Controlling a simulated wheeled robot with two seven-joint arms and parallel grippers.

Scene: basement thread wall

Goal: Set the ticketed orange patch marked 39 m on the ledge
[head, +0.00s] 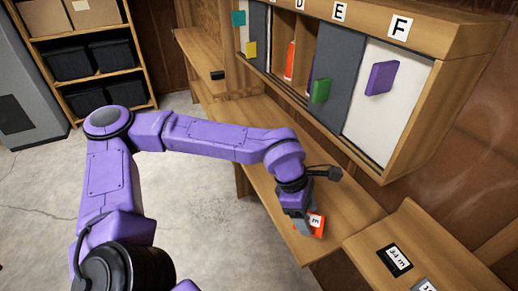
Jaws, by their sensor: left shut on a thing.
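My left gripper (302,221) is shut on an orange patch (318,231). The patch carries a white ticket on which an "m" shows; the number is hidden by the gripper. Gripper and patch are at the near end of the wooden ledge (262,150) that runs below the wall cabinet. I cannot tell whether the patch touches the ledge or hangs just above it. My right gripper is not in view.
The cabinet (440,80) has panels, one lettered F, with purple (381,78), green (320,90) and yellow (250,49) pieces on them. An orange-red item (290,60) stands in an open bay. A separate wooden surface (425,235) at lower right bears a "34 m" label (395,260).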

